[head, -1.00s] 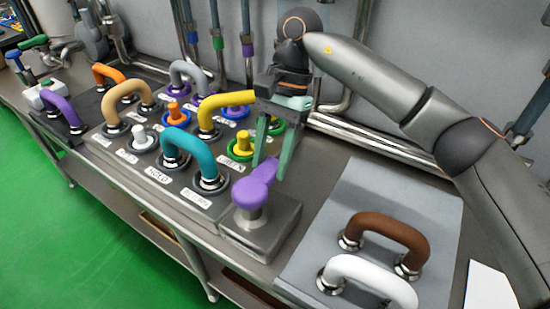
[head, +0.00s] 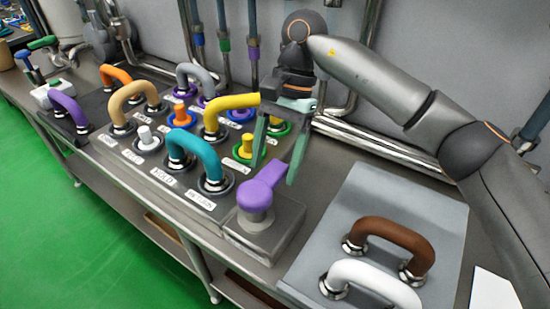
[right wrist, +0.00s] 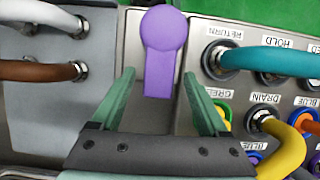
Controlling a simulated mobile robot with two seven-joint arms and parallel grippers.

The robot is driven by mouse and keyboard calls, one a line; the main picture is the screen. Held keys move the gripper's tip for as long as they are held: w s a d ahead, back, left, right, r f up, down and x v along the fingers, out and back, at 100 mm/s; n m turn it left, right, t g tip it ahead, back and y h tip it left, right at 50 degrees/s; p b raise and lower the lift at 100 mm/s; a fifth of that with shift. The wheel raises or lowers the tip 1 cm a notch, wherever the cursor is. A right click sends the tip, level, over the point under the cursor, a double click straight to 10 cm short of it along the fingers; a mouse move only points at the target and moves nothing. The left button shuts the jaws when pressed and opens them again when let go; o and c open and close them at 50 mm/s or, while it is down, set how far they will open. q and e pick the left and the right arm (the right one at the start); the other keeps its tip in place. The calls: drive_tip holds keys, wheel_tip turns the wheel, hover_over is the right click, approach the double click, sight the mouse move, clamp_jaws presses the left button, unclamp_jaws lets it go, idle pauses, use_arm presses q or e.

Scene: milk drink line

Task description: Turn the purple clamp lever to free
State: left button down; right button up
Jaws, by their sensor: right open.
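The purple clamp lever (head: 258,194) sits on a grey metal block at the front of the bench. Its round knob is at the front and its handle points back toward the right gripper. My right gripper (head: 278,172) is open, with its green fingers pointing down at the handle end. In the right wrist view the lever (right wrist: 163,55) shows between and beyond the two open fingers of the gripper (right wrist: 158,90). The fingers stand apart on either side of the handle, with gaps to it. My left gripper is not in view.
A teal hose (head: 195,150) and a yellow hose (head: 232,102) arch over the labelled panel left of the lever. A brown handle (head: 392,232) and a white handle (head: 375,275) stand on a grey plate at the right. Pipes run along the wall behind.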

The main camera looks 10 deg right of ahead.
use_arm(q)
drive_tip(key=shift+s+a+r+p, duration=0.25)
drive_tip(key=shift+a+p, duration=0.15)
drive_tip(key=shift+p, duration=0.25)
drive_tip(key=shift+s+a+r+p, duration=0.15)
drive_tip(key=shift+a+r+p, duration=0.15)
drive_tip(key=shift+p, duration=0.3)
use_arm(e)
drive_tip(key=v, duration=1.2)
drive_tip(key=shift+r, duration=0.25)
